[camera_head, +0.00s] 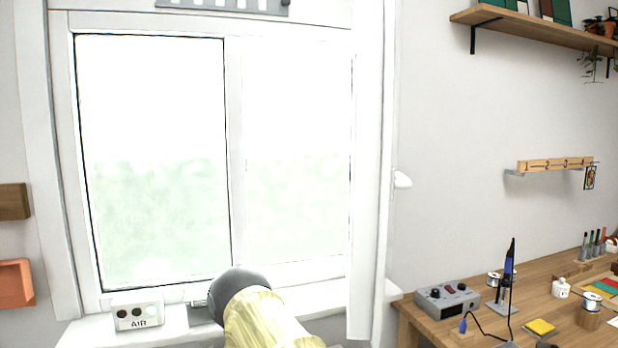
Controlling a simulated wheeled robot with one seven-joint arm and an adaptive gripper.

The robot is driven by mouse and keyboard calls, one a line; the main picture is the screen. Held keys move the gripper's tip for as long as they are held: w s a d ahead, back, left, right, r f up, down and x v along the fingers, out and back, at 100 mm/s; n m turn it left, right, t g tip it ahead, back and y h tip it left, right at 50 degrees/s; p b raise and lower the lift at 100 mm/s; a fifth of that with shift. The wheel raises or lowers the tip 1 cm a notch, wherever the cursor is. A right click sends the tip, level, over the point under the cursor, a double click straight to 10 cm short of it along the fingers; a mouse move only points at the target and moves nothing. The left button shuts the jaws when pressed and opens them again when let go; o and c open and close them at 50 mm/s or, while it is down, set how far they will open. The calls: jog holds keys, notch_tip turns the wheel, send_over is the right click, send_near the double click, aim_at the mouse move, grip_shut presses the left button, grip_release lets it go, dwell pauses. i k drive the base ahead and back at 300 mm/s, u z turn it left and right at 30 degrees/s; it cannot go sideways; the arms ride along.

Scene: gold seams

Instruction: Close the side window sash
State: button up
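The side window sash (368,200) is a tall white panel, seen nearly edge-on at the right of the window opening. It stands swung out toward me, apart from the frame along its free edge. A small white handle (402,180) sticks out on its right side. The window frame (236,150) has a left pane (150,170) and a bright right opening (295,170) with pale green outside. My arm, with a dark grey rounded joint and a yellow link, rises at the bottom centre in front of the sill. My gripper does not show.
The white sill (95,330) carries a small box marked AIR (138,312). A wooden workbench (425,325) at right holds a grey control box (447,298), a soldering stand (507,290) and small items. Shelves hang on the right wall. An orange bin (15,284) is at far left.

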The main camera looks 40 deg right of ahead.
aim_at(372, 174)
jog(key=u, duration=0.35)
jog(key=k, duration=1)
jog(key=z, duration=1.35)
jog(key=i, duration=0.5)
jog(key=z, duration=0.1)
